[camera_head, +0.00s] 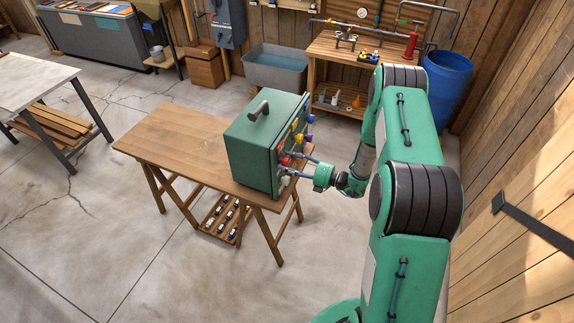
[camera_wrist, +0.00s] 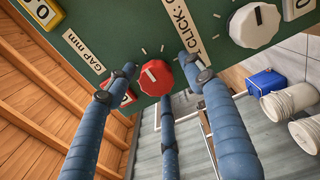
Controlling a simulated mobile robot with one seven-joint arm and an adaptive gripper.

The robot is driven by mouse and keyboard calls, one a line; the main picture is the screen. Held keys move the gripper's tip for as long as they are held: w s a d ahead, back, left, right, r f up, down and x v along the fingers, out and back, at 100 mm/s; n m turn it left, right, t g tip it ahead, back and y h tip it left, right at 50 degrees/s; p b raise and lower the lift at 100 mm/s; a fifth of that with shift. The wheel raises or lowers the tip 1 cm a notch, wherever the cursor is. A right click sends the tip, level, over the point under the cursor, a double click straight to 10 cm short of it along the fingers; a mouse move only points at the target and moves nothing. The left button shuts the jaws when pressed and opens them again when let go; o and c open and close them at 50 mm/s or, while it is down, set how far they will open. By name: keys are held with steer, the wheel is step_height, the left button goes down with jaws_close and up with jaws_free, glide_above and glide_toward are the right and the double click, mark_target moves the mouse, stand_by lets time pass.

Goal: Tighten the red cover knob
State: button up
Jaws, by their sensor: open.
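The red knob (camera_wrist: 153,77) sits on the front panel of a green box (camera_head: 258,140), with a white mark on its face and white tick marks around it. In the head view the box stands on a wooden table, its knob side facing my arm. My gripper (camera_wrist: 160,84) has three blue fingers. They are spread open, with one tip left of the red knob, one right of it and one just below it. I cannot tell whether any finger touches the knob. In the head view my gripper (camera_head: 300,166) is at the panel's lower part.
A white knob (camera_wrist: 254,25) is up and right of the red one. A red-framed dial (camera_wrist: 127,97) is partly hidden by the left finger. The wooden table (camera_head: 175,140) is bare left of the box.

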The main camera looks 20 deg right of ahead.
steer(key=v, duration=1.1)
steer(key=shift+s, duration=0.25)
stand_by(0.3)
steer(key=s+a+r+n+g+h+b, duration=0.1)
steer(key=s+a+r+n+g+b, duration=0.1)
steer(key=s+a+r+n+g, duration=0.35)
steer(key=s+a+r+n+g+b, duration=0.2)
steer(key=a+r+n, duration=0.5)
steer(key=n, duration=0.1)
steer(key=s+a+r+n+g+h+b, duration=0.1)
steer(key=s+a+r+n+g+b, duration=0.2)
steer(key=a+r+n, duration=0.35)
steer(key=s+r+n+t+h+b, duration=0.1)
steer(key=s+r+n+h+b, duration=0.2)
steer(key=s+n, duration=0.7)
steer(key=s+d+r+n+t+h+b, duration=0.1)
steer(key=s+r+n+t+h+b, duration=0.1)
steer(key=s+r+n+h, duration=0.4)
steer(key=s+n+h+b, duration=0.1)
steer(key=s+n, duration=0.4)
steer(key=n, duration=0.1)
steer(key=shift+s+d+r+n+h, duration=0.15)
steer(key=shift+r+n+h, duration=0.05)
steer(key=shift+n+h, duration=0.2)
